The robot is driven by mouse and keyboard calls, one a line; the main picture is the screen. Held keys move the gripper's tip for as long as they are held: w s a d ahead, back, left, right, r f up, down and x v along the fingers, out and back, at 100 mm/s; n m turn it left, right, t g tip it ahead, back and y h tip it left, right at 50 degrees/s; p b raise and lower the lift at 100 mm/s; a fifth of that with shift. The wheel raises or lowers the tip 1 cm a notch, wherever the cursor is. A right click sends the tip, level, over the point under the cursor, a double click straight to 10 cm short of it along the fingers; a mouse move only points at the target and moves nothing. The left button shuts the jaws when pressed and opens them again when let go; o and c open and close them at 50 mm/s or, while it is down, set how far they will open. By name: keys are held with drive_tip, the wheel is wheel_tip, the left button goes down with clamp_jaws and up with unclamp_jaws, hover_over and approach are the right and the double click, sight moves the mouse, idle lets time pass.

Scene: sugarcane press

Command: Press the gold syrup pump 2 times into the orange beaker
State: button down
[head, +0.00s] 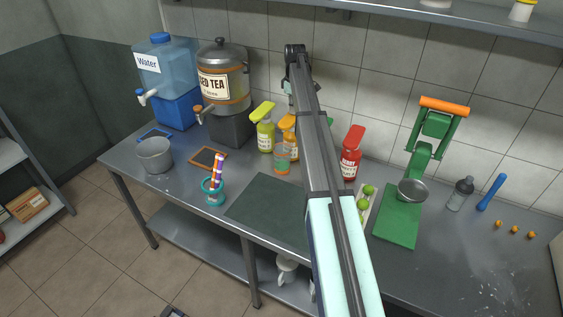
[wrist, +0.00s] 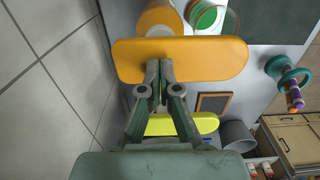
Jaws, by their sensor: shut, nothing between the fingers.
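The gold syrup pump (head: 291,141) stands at the back of the counter, partly hidden behind my arm. Its broad orange-gold head (wrist: 215,58) fills the upper middle of the wrist view. My gripper (wrist: 160,70) is shut and empty, its fingertips over the pump head near its middle. I cannot tell whether they touch it. In the head view my gripper is mostly hidden by my arm. The orange beaker (head: 283,168), clear with orange and green bands, stands in front of the pump. A round green-and-white opening beside the bottle in the wrist view appears to be the beaker.
A yellow-green pump bottle (head: 265,139) stands left of the gold one, its head (wrist: 190,124) close to my gripper. A red pump bottle (head: 350,158) stands to the right. A dark mat (head: 262,205) lies in front. A teal cup with markers (head: 214,194) stands front left.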

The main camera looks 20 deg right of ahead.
sight(293, 116)
drive_tip(key=shift+f+b, duration=0.4)
drive_tip(key=shift+f, duration=1.35)
drive_tip(key=shift+r, duration=0.15)
drive_tip(key=shift+r+p, duration=1.25)
drive_tip(key=shift+r, duration=1.15)
drive_tip(key=shift+f, duration=0.2)
drive_tip(key=shift+f+b, duration=0.7)
drive_tip(key=shift+f, duration=1.65)
drive_tip(key=shift+r, duration=0.2)
drive_tip(key=shift+r+p, duration=1.2)
drive_tip(key=shift+r, duration=1.15)
